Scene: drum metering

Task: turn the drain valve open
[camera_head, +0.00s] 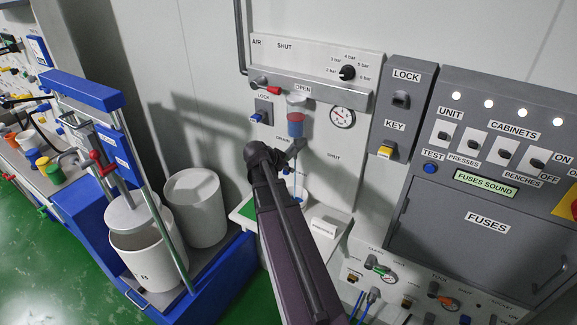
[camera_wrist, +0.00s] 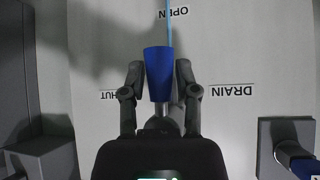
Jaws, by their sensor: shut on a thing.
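The drain valve's blue tapered handle (camera_wrist: 158,72) sits between the fingers of my gripper (camera_wrist: 158,78) in the wrist view. The fingers are shut on it from both sides. The labels appear upside down there: DRAIN is right, SHUT left and OPEN at the top. The handle's wide end points toward OPEN, and a metal stem shows at its narrow end. In the head view my gripper (camera_head: 292,151) is at the panel just below the bowl (camera_head: 296,118) with red and blue contents. It hides the handle there. A thin pale blue line runs down below the gripper.
A lock box with a blue knob (camera_head: 261,117) is left of the bowl, and a round gauge (camera_head: 342,117) is right. A grey fuse cabinet (camera_head: 480,220) stands farther right. A blue frame with white drums (camera_head: 195,207) stands left. A small white block (camera_head: 323,228) lies below.

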